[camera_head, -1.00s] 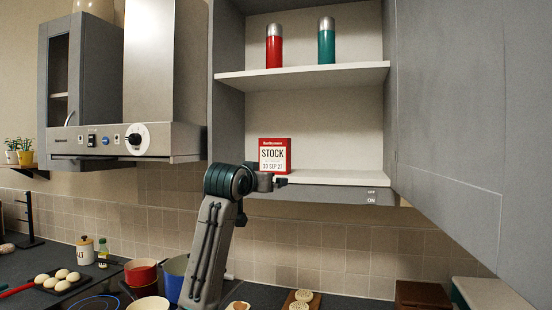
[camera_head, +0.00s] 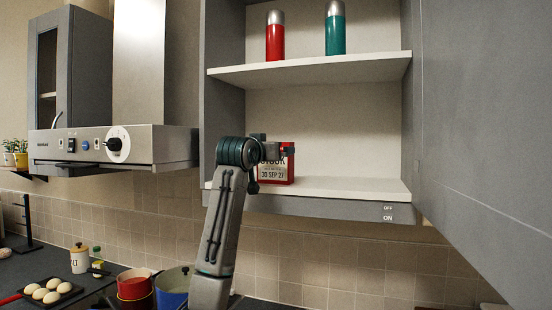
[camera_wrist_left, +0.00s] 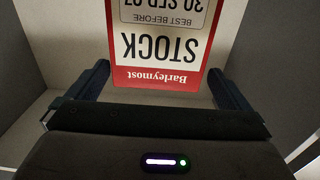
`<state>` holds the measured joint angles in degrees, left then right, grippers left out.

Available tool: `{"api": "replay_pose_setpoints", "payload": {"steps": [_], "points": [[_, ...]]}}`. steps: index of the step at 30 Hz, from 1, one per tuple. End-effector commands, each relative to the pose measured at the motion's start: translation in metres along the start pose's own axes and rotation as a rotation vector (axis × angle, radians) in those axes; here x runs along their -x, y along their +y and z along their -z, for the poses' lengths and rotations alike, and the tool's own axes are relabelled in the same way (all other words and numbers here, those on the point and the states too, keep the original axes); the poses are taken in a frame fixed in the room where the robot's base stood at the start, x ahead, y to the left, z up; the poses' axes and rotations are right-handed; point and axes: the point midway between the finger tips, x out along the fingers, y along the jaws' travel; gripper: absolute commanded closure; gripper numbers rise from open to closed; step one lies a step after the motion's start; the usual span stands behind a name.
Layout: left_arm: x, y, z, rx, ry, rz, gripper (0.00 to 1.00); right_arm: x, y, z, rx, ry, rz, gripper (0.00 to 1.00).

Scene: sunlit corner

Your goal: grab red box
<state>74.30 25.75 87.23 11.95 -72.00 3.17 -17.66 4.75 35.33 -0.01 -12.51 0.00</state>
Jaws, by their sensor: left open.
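The red box (camera_head: 286,178), with a white label reading "STOCK", stands on the lower shelf (camera_head: 350,188) of the open wall cupboard. My left gripper (camera_head: 286,149) is at the box in the head view and hides its upper part. In the left wrist view the box (camera_wrist_left: 165,77) appears upside down between the two spread fingers of my left gripper (camera_wrist_left: 158,75). The gripper is open, with a gap on each side of the box. My right gripper is in neither view.
A red canister (camera_head: 275,38) and a teal canister (camera_head: 335,30) stand on the upper shelf (camera_head: 310,68). The open cupboard door (camera_head: 480,130) is on the right, and the extractor hood (camera_head: 110,148) on the left. The lower shelf is clear right of the box.

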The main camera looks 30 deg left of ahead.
Motion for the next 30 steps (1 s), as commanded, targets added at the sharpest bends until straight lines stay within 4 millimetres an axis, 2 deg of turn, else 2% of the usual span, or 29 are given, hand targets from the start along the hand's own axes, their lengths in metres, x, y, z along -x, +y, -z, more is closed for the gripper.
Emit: {"api": "replay_pose_setpoints", "payload": {"steps": [2,5,12,15,24,25,30], "points": [[-0.007,0.0,0.0,0.0,-0.001,0.0,0.0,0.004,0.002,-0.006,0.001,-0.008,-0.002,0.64],[-0.012,0.001,0.001,0.0,-0.003,0.0,0.0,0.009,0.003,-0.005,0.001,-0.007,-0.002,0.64],[-0.042,0.003,0.005,0.001,-0.004,0.0,0.0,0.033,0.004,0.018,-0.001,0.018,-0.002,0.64],[-0.054,0.003,0.004,0.0,-0.004,0.0,0.0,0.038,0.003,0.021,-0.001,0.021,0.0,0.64],[-0.06,0.003,0.0,-0.001,-0.001,0.001,0.0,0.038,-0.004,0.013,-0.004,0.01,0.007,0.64],[-0.06,0.003,0.0,-0.001,-0.001,0.001,0.02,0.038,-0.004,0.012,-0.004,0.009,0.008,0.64],[-0.06,0.003,0.001,-0.001,-0.001,0.001,0.35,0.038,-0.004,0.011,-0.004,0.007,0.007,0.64]]}}
